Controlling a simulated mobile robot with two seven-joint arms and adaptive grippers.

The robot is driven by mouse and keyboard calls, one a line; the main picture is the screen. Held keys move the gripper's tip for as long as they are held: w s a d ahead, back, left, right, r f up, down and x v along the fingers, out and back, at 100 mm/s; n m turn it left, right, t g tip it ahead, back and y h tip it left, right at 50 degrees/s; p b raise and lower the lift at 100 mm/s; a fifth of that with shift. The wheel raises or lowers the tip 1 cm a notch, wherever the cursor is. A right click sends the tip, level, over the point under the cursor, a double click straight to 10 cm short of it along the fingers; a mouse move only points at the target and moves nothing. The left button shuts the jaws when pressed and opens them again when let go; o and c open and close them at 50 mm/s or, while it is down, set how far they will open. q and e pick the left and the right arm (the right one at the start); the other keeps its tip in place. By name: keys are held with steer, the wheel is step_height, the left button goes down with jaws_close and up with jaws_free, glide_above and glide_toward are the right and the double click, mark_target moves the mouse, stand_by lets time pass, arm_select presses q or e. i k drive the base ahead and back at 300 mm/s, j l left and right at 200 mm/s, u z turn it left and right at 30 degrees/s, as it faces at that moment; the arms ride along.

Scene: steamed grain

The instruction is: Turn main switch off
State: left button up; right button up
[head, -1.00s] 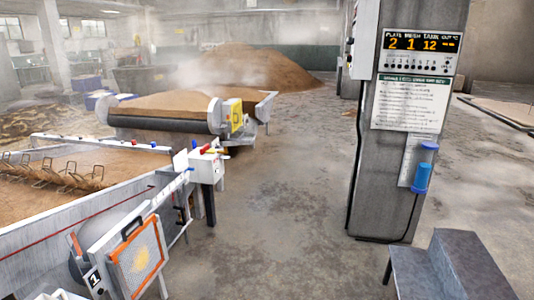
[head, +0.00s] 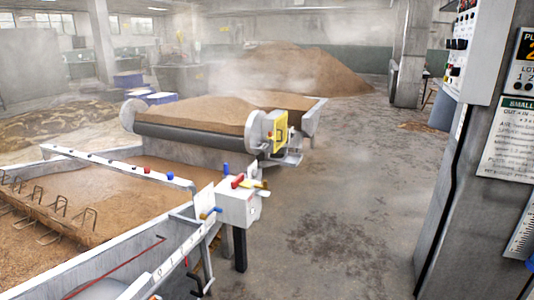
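No part labelled as the main switch can be read in the head view. A white control panel (head: 472,55) with black knobs and small coloured buttons is on the left side of the grey pillar (head: 450,185) at the right. It is seen at a steep angle, so its labels cannot be read. A white box (head: 238,205) with red, blue and yellow levers stands at the corner of the near grain trough. I cannot tell which of these parts is the main switch. Neither of my grippers is in view.
The near trough (head: 165,245) of brown grain fills the lower left. A second grain bed (head: 210,112) with a roller stands behind it. A large steaming grain heap (head: 295,70) is at the back. Concrete floor (head: 340,220) is clear between trough and pillar.

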mark_target(238, 181)
steer(key=i+z, duration=0.1)
steer(key=i, duration=0.5)
steer(key=i+j+z, duration=0.15)
steer(key=i, duration=0.4)
steer(key=i+j+z, duration=0.1)
steer(key=i, duration=0.5)
